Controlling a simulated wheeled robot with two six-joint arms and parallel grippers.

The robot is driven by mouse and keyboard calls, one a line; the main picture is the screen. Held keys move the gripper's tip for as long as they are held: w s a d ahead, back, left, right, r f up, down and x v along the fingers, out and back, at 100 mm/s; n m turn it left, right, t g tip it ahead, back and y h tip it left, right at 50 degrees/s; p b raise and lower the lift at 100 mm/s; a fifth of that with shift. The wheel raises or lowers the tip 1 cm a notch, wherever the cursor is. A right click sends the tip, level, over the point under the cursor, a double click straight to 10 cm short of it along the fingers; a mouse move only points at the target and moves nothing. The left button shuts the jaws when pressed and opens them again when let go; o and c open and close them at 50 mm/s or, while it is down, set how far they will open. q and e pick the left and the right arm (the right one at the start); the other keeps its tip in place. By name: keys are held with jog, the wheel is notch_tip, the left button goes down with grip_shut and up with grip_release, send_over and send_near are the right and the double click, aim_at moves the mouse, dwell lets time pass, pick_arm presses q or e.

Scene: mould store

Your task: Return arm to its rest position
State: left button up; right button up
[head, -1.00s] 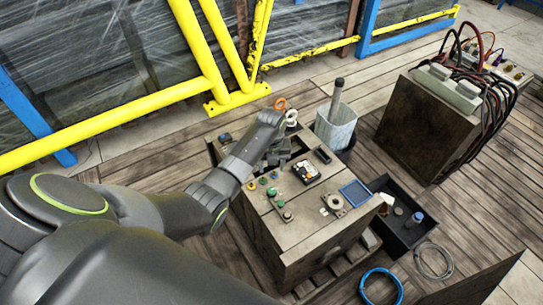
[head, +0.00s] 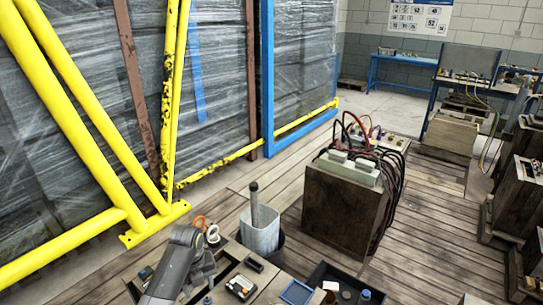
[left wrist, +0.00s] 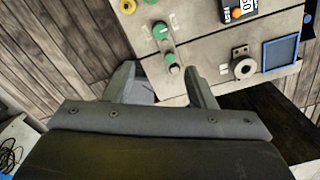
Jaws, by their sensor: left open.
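My left arm (head: 168,281) comes in at the bottom of the head view, reaching over the wooden-topped box (head: 268,290). My left gripper shows in the left wrist view (left wrist: 158,78) with its two grey fingers spread apart and nothing between them. It is above the edge of the box top, by a green button (left wrist: 160,30) and a small knob (left wrist: 174,69). The lower part of the box is cut off in the head view. My right arm and gripper are not in view.
A grey bin (head: 260,232) with a dark rod stands behind the box. A brown crate (head: 340,210) with cables stands to the right. A yellow rail (head: 80,125) runs along the left. A blue-rimmed tray (left wrist: 280,54) lies on the box top.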

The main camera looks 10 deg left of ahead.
pick_arm(q)
jog(key=s+a+f+n+t, duration=0.1)
jog(key=s+f+n, duration=0.1)
jog(key=s+n, duration=0.55)
jog(key=s+a+f+n+t, duration=0.1)
jog(key=s+f+n, duration=0.1)
jog(key=s+n, duration=0.6)
jog(key=s+a+r+n+t+y, duration=0.1)
jog(key=s+r+n, duration=0.3)
jog(key=s+n, duration=0.4)
jog(key=s+r+n+t+y, duration=0.1)
jog(key=s+r+n, duration=0.4)
jog(key=s, duration=0.5)
notch_tip(320, 180, down, 26)
jog(key=a+n+g, duration=0.1)
jog(key=a+g, duration=0.1)
jog(key=s+d+f+h, duration=0.1)
jog(key=s+f, duration=1.3)
jog(key=f, duration=0.2)
jog(key=shift+s+d+f+g+b, duration=0.2)
jog(key=shift+s+g+b, duration=0.1)
jog(key=shift+g+b, duration=0.1)
